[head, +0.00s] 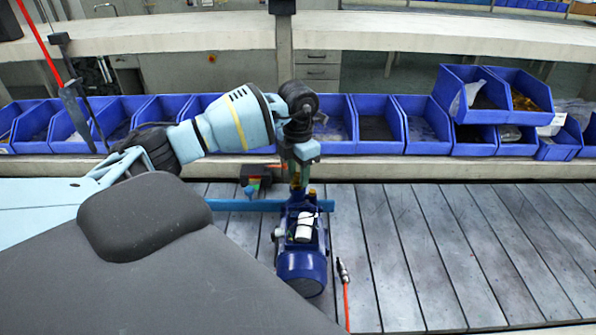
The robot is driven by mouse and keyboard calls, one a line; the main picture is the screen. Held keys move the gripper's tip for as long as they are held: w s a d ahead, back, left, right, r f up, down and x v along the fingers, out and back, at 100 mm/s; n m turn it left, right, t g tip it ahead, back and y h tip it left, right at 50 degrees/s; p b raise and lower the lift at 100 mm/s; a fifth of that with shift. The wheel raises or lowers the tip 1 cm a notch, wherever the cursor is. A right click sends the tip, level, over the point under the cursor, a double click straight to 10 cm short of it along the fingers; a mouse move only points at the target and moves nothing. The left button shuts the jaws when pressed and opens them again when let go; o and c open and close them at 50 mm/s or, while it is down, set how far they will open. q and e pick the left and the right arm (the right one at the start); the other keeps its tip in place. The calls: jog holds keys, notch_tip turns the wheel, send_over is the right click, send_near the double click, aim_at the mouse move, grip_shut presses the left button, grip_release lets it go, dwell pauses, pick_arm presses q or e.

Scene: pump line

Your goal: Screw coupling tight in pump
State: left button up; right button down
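A blue pump (302,262) with a white label or cap on its body sits on the slatted grey table. A small brass-coloured fitting, which looks like the coupling (295,184), stands at the pump's far end. My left gripper (296,176) points down over that end from above, with its fingers around the coupling. It looks shut on it, though the fingertips are small and partly hidden by the wrist. A second brass-coloured piece (312,194) shows just right of it on the pump. My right gripper is not in view.
A red hose with a metal end (343,272) lies right of the pump. A blue bar (240,205) crosses behind the pump, with a small dark and red object (256,176) near it. Blue bins (428,125) line the back. The table's right side is clear.

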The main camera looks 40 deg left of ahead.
pick_arm(q)
grip_shut()
jog(key=shift+f+m, duration=0.1)
jog(key=shift+m, duration=0.7)
jog(key=shift+m+b, duration=0.35)
jog(key=shift+m, duration=0.45)
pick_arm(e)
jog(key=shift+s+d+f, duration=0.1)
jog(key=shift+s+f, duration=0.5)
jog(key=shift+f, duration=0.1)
pick_arm(q)
jog(key=m, duration=0.2)
jog(key=shift+m+b, duration=0.3)
jog(key=shift+b, duration=0.05)
jog(key=shift+m, duration=0.5)
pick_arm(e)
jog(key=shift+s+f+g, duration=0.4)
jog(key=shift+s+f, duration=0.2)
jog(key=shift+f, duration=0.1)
